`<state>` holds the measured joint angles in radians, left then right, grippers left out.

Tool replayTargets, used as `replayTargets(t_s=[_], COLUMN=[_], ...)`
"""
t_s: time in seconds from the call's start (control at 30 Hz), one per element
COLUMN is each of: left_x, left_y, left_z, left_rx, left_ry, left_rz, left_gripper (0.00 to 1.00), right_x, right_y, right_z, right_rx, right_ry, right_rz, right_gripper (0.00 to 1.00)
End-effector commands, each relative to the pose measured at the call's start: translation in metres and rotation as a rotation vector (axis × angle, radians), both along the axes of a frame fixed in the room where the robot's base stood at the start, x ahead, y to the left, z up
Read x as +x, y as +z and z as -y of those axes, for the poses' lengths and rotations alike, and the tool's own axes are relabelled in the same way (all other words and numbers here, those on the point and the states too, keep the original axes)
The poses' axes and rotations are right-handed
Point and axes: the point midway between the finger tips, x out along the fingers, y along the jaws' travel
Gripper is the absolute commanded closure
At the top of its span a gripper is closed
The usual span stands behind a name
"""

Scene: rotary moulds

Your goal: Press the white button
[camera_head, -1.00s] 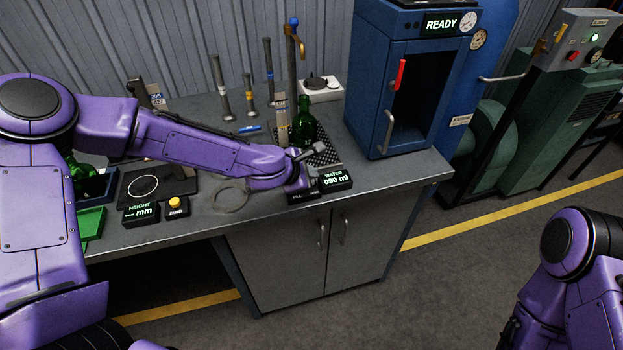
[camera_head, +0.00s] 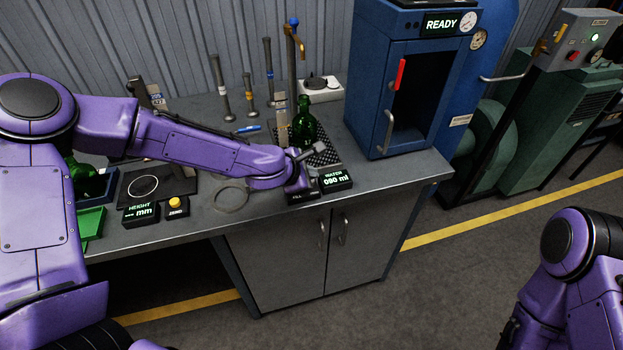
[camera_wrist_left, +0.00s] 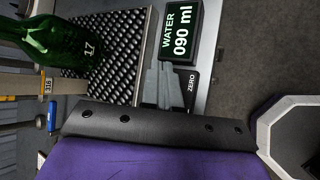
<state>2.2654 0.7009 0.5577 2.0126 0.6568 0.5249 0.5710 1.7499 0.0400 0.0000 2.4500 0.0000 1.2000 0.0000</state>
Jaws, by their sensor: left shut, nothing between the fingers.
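My left gripper (camera_head: 312,184) is shut and empty, low over the black button box (camera_head: 297,197) beside the water display (camera_head: 337,180). In the left wrist view, the grey fingers (camera_wrist_left: 166,82) lie just below the display and cover part of the black box, whose visible label reads ZERO (camera_wrist_left: 191,83). No white button shows; the gripper hides that spot, and I cannot tell whether the fingertips touch it. My right arm (camera_head: 575,265) shows at the lower right, but its gripper does not.
A green bottle (camera_head: 304,123) stands on the grate (camera_head: 325,153) under the brass tap (camera_head: 297,40). A yellow button (camera_head: 174,202) and height display (camera_head: 140,213) are at left. A blue oven (camera_head: 375,95) reading READY stands at the right of the bench.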

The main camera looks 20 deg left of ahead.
Motion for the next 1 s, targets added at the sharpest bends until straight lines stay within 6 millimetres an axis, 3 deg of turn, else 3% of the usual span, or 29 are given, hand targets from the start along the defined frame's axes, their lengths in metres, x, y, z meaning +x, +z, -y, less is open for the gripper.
replayTargets(t_s=[0.23, 1.0], left_x=[0.000, 0.000], left_y=[-0.010, -0.015], left_z=[0.000, 0.000], left_rx=[-0.001, 0.000], left_ry=[0.000, 0.000], left_rz=[-0.001, 0.000], left_gripper=[1.00, 1.00], right_x=[0.000, 0.000], right_y=[-0.008, -0.011], right_z=[0.000, 0.000], right_rx=[0.000, 0.000], right_ry=[0.000, 0.000], right_rz=[0.000, 0.000], right_gripper=[0.57, 0.57])
